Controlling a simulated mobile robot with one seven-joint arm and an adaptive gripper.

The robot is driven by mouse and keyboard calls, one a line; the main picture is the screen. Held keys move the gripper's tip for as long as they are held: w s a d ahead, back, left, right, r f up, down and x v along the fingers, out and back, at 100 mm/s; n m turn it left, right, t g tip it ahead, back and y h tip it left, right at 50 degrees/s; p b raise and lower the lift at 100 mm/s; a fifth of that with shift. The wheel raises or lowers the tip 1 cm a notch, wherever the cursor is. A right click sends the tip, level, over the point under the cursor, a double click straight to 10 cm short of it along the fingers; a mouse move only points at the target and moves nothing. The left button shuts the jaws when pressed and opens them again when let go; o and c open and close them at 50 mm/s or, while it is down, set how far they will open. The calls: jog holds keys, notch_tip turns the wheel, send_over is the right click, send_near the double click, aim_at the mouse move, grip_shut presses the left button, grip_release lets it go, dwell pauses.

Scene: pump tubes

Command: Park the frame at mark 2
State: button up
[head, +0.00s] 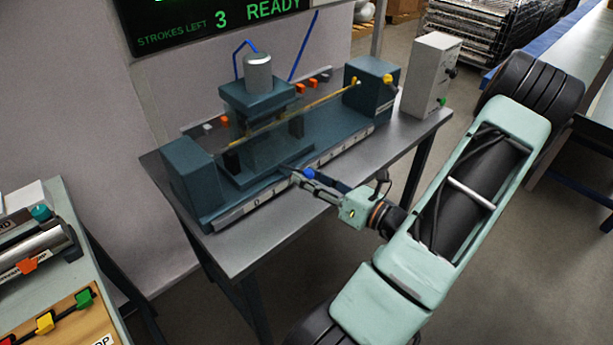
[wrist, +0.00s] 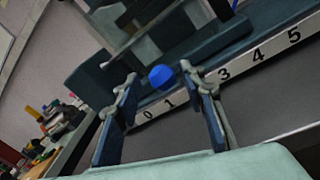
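The teal press frame (head: 257,97) with a grey cylinder on top stands on a long teal base, left of its middle. A blue knob (head: 308,172) is at its front foot, above the scale strip (head: 232,210). In the wrist view the strip (wrist: 272,50) shows 0, 1, 3, 4 and 5; mark 2 is hidden behind the right finger. The blue knob (wrist: 162,76) appears between the fingertips, near 1 to the hidden 2. My gripper (head: 301,178) is at the front of the base with its fingers (wrist: 158,79) spread around the knob; contact is unclear.
Teal end blocks (head: 194,180) and (head: 370,90) bound the base, with a yellow rod and clear panel between. A grey box (head: 430,75) stands at the table's right end. A display reads 3 strokes left, READY. Another bench (head: 60,280) is at left.

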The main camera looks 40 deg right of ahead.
jog(key=v, duration=1.1)
jog(key=shift+a, duration=0.1)
